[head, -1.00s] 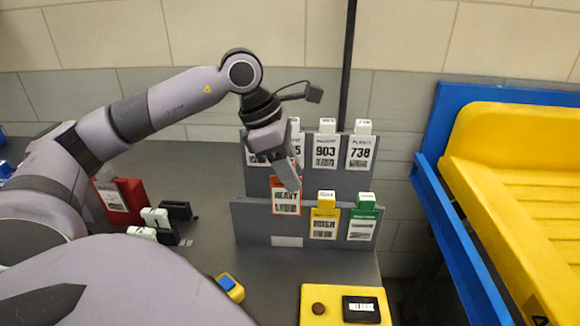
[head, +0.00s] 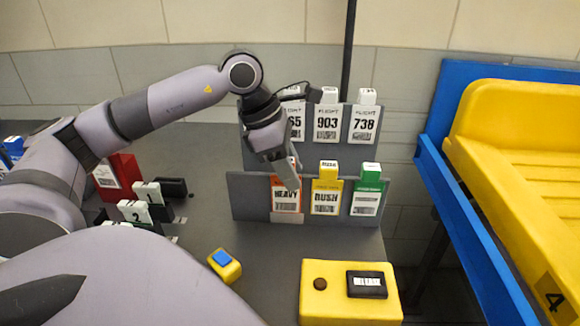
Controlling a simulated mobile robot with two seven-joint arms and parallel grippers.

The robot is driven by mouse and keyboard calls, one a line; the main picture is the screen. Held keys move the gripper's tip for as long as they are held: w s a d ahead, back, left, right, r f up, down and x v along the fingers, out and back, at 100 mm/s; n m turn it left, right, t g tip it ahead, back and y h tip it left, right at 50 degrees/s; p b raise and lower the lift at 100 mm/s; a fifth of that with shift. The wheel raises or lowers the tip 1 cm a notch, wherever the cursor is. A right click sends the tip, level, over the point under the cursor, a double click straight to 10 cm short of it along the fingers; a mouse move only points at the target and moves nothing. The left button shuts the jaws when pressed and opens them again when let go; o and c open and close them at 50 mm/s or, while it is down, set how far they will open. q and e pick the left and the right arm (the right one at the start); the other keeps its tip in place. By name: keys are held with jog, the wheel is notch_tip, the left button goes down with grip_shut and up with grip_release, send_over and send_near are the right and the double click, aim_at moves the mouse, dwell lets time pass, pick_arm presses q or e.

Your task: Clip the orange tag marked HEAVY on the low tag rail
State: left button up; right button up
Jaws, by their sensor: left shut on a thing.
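The orange tag marked HEAVY (head: 287,197) hangs upright against the front of the low tag rail (head: 250,196), at its left part. My left gripper (head: 291,180) is shut on the top of the orange tag and partly covers it. Whether the clip is seated on the rail's top edge is hidden behind the fingers. Beside it on the same rail hang a yellow RUSH tag (head: 326,198) and a green tag (head: 367,201). My right gripper is not in view.
A taller rail behind holds white flight tags, including 903 (head: 327,130) and 738 (head: 364,127). A yellow box with a display (head: 335,305) and a small yellow-blue block (head: 225,265) stand in front. A yellow tray (head: 520,160) lies in a blue frame at right.

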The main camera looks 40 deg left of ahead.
pick_arm(q)
jog(key=o, duration=1.1)
jog(key=shift+f, duration=0.1)
jog(key=shift+o, duration=0.2)
jog(key=shift+v, duration=3.65)
jog(key=shift+f, duration=0.1)
